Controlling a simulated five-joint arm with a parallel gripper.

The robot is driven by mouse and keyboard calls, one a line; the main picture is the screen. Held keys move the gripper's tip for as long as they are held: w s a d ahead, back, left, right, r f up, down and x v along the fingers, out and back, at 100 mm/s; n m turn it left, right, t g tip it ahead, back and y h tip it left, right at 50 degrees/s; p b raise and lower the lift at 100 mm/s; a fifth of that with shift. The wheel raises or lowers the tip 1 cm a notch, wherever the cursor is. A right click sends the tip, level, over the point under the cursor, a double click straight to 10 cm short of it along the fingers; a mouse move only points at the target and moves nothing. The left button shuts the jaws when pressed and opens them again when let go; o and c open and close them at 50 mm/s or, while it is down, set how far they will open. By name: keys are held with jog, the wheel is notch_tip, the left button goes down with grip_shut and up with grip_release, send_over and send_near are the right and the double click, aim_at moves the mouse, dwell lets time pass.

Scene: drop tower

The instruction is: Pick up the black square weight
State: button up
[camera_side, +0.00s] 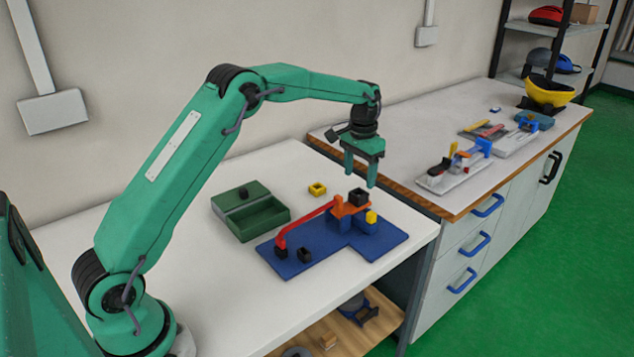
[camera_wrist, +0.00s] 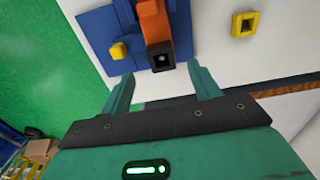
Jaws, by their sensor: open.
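My gripper (camera_side: 360,177) is open and empty, pointing down above the drop tower; its fingers also show in the wrist view (camera_wrist: 163,75). A black square piece (camera_side: 357,196) sits on top of the orange part (camera_side: 350,208) of the tower, just below and between my fingertips, apart from them. In the wrist view this black square (camera_wrist: 162,61) shows a dark opening with a pale spot inside. I cannot tell which of the two is the weight.
A red sloping arm (camera_side: 305,222) runs left from the tower. A yellow block (camera_side: 371,217) is at its right side. A yellow square ring (camera_side: 317,188) lies behind, and an open green box (camera_side: 262,218) stands left. The white table's front is clear.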

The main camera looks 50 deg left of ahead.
aim_at(358, 188)
jog(key=shift+a+f, duration=0.1)
jog(key=shift+f, duration=2.55)
jog(key=shift+r, duration=0.1)
jog(key=c, duration=1.2)
jog(key=shift+r, duration=0.1)
jog(key=shift+c, duration=0.2)
jog(key=shift+w+r, duration=0.1)
jog(key=shift+r, duration=0.45)
notch_tip(358, 188, up, 3)
jog(key=shift+r, duration=0.1)
jog(key=s+d+r, duration=0.5)
jog(key=d+r, duration=0.1)
jog(key=d, duration=0.4)
jog(key=shift+d+r, duration=0.25)
jog(key=shift+d, duration=0.1)
